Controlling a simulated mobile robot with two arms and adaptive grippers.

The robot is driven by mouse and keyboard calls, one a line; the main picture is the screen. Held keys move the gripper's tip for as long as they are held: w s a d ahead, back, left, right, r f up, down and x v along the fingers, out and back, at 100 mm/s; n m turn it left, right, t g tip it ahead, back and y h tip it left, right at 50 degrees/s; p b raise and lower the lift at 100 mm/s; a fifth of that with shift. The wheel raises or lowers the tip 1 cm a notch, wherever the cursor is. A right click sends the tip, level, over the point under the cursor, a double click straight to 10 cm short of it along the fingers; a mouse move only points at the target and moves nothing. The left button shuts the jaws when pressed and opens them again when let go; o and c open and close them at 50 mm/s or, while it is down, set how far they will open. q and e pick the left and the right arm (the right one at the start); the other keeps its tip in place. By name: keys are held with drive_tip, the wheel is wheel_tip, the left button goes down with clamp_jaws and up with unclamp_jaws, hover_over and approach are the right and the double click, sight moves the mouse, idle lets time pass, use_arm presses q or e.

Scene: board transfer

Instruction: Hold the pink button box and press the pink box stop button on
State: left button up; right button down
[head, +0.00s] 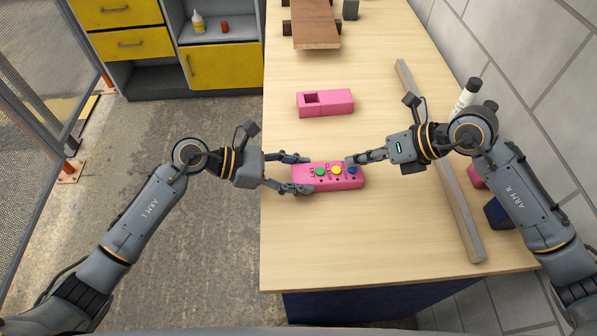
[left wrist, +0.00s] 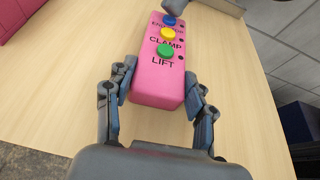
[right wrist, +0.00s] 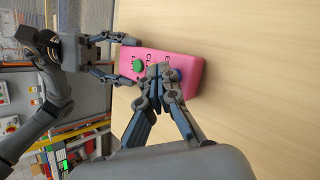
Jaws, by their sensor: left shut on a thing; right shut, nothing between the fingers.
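The pink button box (head: 345,184) lies on the table with green (head: 320,172), yellow (head: 336,170) and blue (head: 352,169) buttons in a row. In the left wrist view, the pink button box (left wrist: 152,88) shows the labels LIFT by green and CLAMP by yellow; the label by blue is only partly readable. My left gripper (head: 309,174) is shut across the box's green-button end, one finger on each side. My right gripper (head: 349,161) is shut and empty, its fingertips over the box close to the blue button. Contact with the button cannot be told.
A second pink box (head: 340,101) with a square opening lies farther back. A long grey bar (head: 440,160) runs along the right, near a white bottle (head: 463,100). A brown board (head: 315,25) rests on supports at the back. The table front (head: 340,250) is clear.

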sight(357, 169)
drive_tip(key=shift+f, duration=0.3)
drive_tip(key=shift+r, duration=0.9)
wheel_tip(357, 169, up, 6)
idle(0.6)
use_arm(q)
drive_tip(key=o, duration=1.4)
